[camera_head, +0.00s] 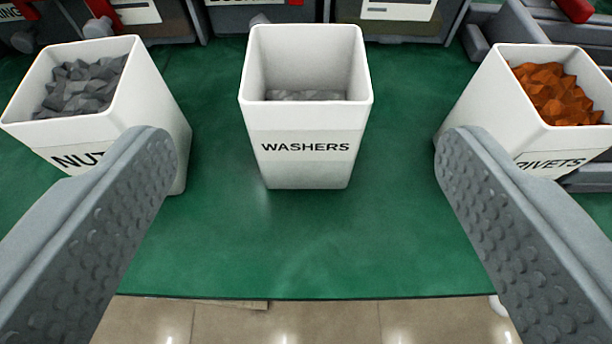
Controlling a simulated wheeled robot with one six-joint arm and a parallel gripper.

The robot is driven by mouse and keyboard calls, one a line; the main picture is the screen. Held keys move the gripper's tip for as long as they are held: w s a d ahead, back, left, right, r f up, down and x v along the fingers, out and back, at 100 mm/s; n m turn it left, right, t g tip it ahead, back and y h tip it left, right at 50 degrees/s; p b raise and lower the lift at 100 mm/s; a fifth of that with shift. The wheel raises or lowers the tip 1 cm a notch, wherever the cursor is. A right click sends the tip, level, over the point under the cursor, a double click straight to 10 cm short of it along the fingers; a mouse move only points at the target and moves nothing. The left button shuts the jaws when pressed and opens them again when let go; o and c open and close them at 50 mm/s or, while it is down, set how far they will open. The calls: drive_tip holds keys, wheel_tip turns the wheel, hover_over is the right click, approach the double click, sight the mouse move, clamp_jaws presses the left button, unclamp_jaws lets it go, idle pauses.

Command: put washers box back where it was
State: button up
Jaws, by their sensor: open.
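The washers box (305,148) is a white, open-topped box labelled WASHERS. It stands upright on the green surface at the centre of the view, with a low fill of grey pieces inside. My gripper (306,165) is open, with one grey finger on each side of the view. The fingers are wide apart, and the box appears between and beyond them, with green surface visible on both sides of it. I see no contact between the fingers and the washers box.
A white box of grey pieces (150,110), its label partly hidden, stands at left behind the left finger. A white RIVETS box (480,105) with orange pieces stands at right. Dark units (405,15) line the back. The green surface (300,250) is clear in front; its edge borders the tiled floor.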

drive_tip(key=shift+s+r, duration=0.1)
drive_tip(key=shift+s, duration=0.2)
drive_tip(key=s+r+t, duration=0.2)
drive_tip(key=s+r, duration=1.4)
drive_tip(key=s, duration=0.5)
drive_tip(key=s+r+t, duration=0.1)
drive_tip(key=s+r, duration=0.1)
drive_tip(key=s, duration=0.8)
drive_tip(key=s+r, duration=0.3)
drive_tip(key=s, duration=0.7)
drive_tip(key=shift+s+a+r+t, duration=0.15)
drive_tip(key=shift+a+r+t, duration=0.15)
drive_tip(key=shift+t, duration=0.1)
